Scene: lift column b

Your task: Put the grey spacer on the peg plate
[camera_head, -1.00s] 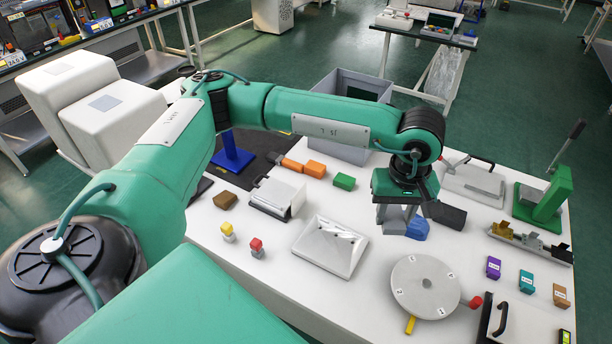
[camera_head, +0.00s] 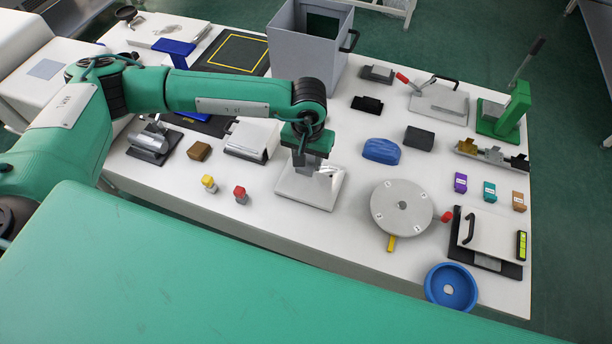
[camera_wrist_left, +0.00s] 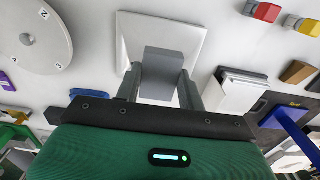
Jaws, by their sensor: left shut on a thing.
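My left gripper (camera_head: 306,172) is shut on the grey spacer, a plain grey block. The spacer (camera_wrist_left: 162,68) shows between the two fingers in the left wrist view. In the head view, the gripper and the spacer are over the pale, square plate (camera_head: 322,192), which I take to be the peg plate. The plate also shows behind the spacer in the left wrist view (camera_wrist_left: 192,38). The gripper and spacer cover part of it, and I cannot make out a peg or tell whether the spacer touches the plate. My right gripper is not in view.
A white stand (camera_head: 252,138) is left of the plate, with yellow (camera_head: 209,183) and red (camera_head: 240,194) pieces in front. A tall grey bin (camera_head: 303,55) stands behind.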

